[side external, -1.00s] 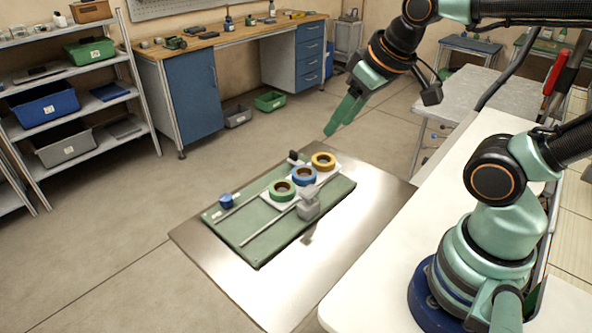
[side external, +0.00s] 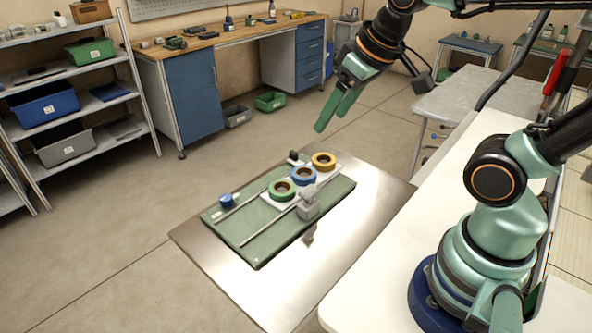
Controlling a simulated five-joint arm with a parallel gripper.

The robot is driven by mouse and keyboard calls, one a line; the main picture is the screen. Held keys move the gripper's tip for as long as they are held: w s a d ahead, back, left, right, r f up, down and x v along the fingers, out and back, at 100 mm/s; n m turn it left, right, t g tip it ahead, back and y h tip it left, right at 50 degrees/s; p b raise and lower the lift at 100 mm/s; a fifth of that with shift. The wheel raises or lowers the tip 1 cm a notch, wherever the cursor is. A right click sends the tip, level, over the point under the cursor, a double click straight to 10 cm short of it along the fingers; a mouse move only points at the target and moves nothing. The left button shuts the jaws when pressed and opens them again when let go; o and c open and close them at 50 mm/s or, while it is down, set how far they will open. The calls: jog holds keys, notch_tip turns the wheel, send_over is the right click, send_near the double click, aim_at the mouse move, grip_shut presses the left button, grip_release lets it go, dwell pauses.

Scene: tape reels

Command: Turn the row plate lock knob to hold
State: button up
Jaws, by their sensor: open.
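A green board (side external: 262,237) lies on a metal sheet and carries a row of three tape reels: green (side external: 282,190), blue (side external: 304,176) and yellow (side external: 324,161). The reels sit on a pale plate between two thin rails. A small blue knob (side external: 226,201) stands at the board's left end. A small black knob-like part (side external: 293,156) stands at the far edge. I cannot tell from the picture which is the lock knob, nor its setting. My gripper (side external: 331,118) is open and empty, in the air above and beyond the board, touching nothing.
A grey block (side external: 308,203) sits on the near rail. The metal sheet (side external: 345,233) is bare around the board. A white table (side external: 372,283) is at the right. A workbench (side external: 240,36) and a shelf rack (side external: 85,85) stand farther back.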

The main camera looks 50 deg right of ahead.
jog(key=w+a+r+n+g, duration=0.1)
jog(key=w+a+n, duration=0.1)
jog(key=w, duration=0.4)
jog(key=n+g, duration=0.4)
jog(key=n, duration=0.2)
send_over(226, 197)
notch_tip(226, 197, down, 13)
notch_tip(226, 197, down, 12)
jog(key=shift+r, duration=0.1)
grip_shut()
